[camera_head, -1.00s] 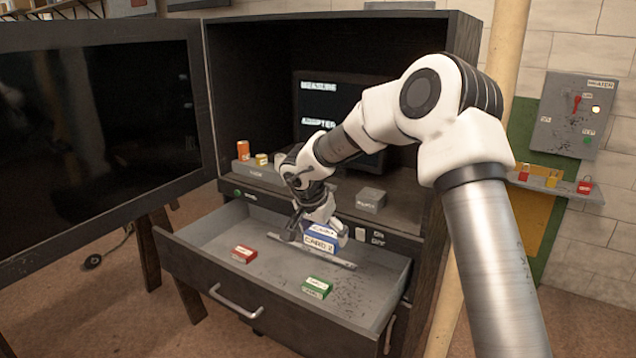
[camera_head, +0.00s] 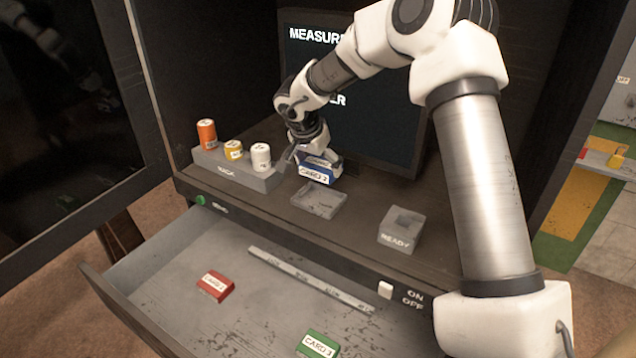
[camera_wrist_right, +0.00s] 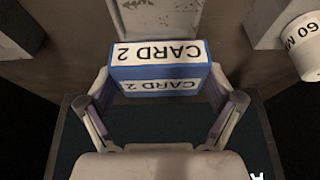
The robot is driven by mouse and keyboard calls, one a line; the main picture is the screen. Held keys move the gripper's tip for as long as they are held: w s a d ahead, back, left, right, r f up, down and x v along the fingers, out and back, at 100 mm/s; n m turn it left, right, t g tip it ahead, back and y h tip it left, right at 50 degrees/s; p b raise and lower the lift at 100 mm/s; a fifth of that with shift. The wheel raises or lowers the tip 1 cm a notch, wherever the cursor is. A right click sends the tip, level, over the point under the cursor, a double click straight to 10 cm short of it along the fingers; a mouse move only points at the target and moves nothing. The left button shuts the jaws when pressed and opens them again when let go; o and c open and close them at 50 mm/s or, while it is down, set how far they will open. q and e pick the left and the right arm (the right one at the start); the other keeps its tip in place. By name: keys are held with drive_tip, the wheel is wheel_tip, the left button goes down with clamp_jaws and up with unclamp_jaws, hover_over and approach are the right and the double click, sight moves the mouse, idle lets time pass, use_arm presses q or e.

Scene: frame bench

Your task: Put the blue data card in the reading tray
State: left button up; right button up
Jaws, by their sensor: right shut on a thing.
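The blue data card (camera_head: 316,172), labelled CARD 2, is held in my right gripper (camera_head: 318,156), which is shut on it. In the right wrist view the card (camera_wrist_right: 160,68) sits between the two fingers (camera_wrist_right: 165,105), its label upside down. The reading tray (camera_head: 319,200) is a shallow grey tray on the cabinet shelf. The card is above the shelf at the tray's back edge in the head view. Part of the tray shows beyond the card in the right wrist view (camera_wrist_right: 157,18). My left gripper is not in view.
The open drawer (camera_head: 180,262) below holds a red card (camera_head: 215,286) and a green card (camera_head: 318,344). A rack (camera_head: 236,174) with three small cylinders stands left of the tray. A grey READY block (camera_head: 401,230) stands to the right. A screen (camera_head: 385,125) is behind.

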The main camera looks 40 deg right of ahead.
sight(318, 172)
drive_tip(key=f, duration=0.1)
drive_tip(key=s+a+f, duration=0.1)
drive_tip(key=shift+s+f, duration=0.2)
drive_tip(key=shift+f, duration=0.2)
drive_tip(key=f, duration=0.2)
drive_tip(key=w+f, duration=0.1)
drive_tip(key=f, duration=0.1)
drive_tip(key=shift+w+f+p, duration=0.1)
drive_tip(key=shift+f+p, duration=0.1)
drive_tip(key=shift+p, duration=0.1)
drive_tip(key=shift+d+f, duration=0.2)
drive_tip(key=shift+f, duration=0.05)
drive_tip(key=shift+c, duration=0.6)
drive_tip(key=shift+s+r, duration=0.2)
drive_tip(key=o, duration=1.1)
drive_tip(key=shift+f, duration=0.2)
drive_tip(key=shift+w+f, duration=0.1)
drive_tip(key=shift+w, duration=0.05)
drive_tip(key=v, duration=1.2)
drive_tip(key=shift+r+b, duration=0.25)
drive_tip(key=shift+b, duration=0.15)
